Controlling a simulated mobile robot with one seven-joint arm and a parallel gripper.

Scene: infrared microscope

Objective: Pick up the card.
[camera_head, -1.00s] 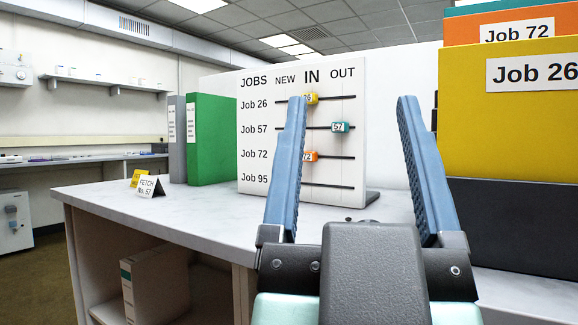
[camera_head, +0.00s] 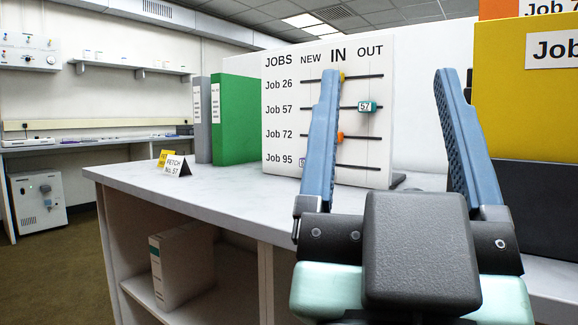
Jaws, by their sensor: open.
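A small white tent-shaped card (camera_head: 177,166) reading "FETCH No. 57" stands on the left part of the white countertop (camera_head: 235,186). A yellow card (camera_head: 163,158) stands just behind and left of it, partly hidden. My gripper (camera_head: 388,78) is open and empty, its two blue fingers pointing up in the picture. It is well to the right of the cards and apart from them. The left finger covers part of the jobs board (camera_head: 280,115).
A green binder (camera_head: 237,118) and a grey binder (camera_head: 202,120) stand behind the cards. A yellow "Job" folder (camera_head: 525,90) stands at the right in a dark holder (camera_head: 530,205). The countertop around the cards is clear. A white binder (camera_head: 183,268) sits on the shelf below.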

